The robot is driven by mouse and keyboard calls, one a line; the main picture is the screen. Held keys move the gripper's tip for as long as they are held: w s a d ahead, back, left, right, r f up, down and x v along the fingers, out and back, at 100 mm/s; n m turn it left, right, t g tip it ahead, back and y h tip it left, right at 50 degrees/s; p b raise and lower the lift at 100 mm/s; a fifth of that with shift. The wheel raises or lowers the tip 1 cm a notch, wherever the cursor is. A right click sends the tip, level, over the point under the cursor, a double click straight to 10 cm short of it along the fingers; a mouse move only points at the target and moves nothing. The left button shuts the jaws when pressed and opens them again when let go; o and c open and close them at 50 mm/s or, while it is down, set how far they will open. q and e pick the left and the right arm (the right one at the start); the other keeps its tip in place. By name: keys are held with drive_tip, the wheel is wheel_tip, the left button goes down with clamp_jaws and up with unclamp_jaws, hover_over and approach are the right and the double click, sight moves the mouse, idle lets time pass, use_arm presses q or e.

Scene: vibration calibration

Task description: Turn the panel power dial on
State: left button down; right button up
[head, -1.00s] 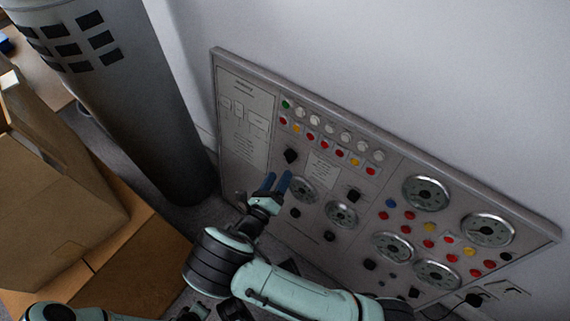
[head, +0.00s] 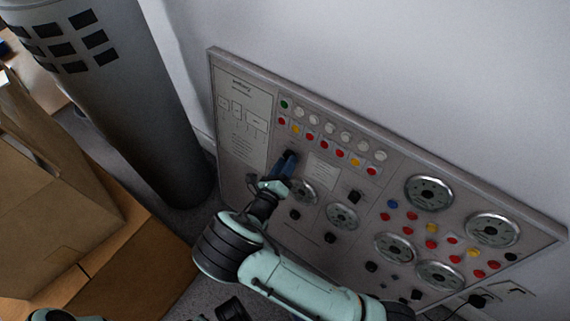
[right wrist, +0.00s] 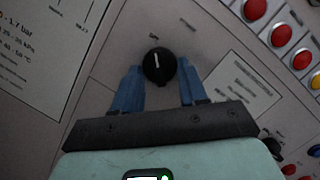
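The control panel (head: 325,245) stands against the wall, with buttons, gauges and black knobs. The power dial, a round black knob with a white pointer line, shows in the right wrist view (right wrist: 158,65) and is mostly hidden behind my fingers in the head view. My right gripper (head: 287,160) is at the panel's left part. In the right wrist view its blue fingers (right wrist: 158,85) stand apart on either side of the dial, with small gaps; I see no grip on it. My left gripper is not in view; only a bit of my left arm shows at the bottom left.
Red buttons (right wrist: 255,9) and a white label (right wrist: 240,85) are right of the dial in the right wrist view. A grey cylinder (head: 125,110) and cardboard boxes (head: 50,200) stand left of the panel. Round gauges (head: 429,193) fill its right part.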

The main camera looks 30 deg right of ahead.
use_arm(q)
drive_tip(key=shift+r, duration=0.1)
use_arm(e)
drive_tip(key=m+g+h, duration=0.1)
drive_tip(key=m, duration=0.4)
drive_tip(key=m+g+h+p, duration=0.1)
drive_tip(key=m, duration=0.3)
drive_tip(key=w+m+g+p, duration=0.1)
drive_tip(key=m, duration=0.4)
drive_tip(key=shift+a+f+m+g+h, duration=0.2)
drive_tip(key=shift+a+m+g+h, duration=0.1)
drive_tip(key=shift+g+h, duration=0.1)
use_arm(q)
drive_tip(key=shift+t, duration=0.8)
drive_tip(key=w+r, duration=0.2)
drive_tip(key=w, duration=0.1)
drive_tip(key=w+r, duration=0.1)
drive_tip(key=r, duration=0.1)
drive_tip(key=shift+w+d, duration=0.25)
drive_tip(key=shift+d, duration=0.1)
use_arm(e)
drive_tip(key=m+g, duration=0.1)
drive_tip(key=m, duration=0.2)
drive_tip(key=m+g, duration=0.1)
drive_tip(key=m, duration=0.3)
drive_tip(key=shift+w+r+g, duration=0.1)
drive_tip(key=shift+w+g, duration=0.05)
drive_tip(key=shift+g, duration=0.25)
drive_tip(key=shift+m, duration=0.4)
drive_tip(key=o, duration=1)
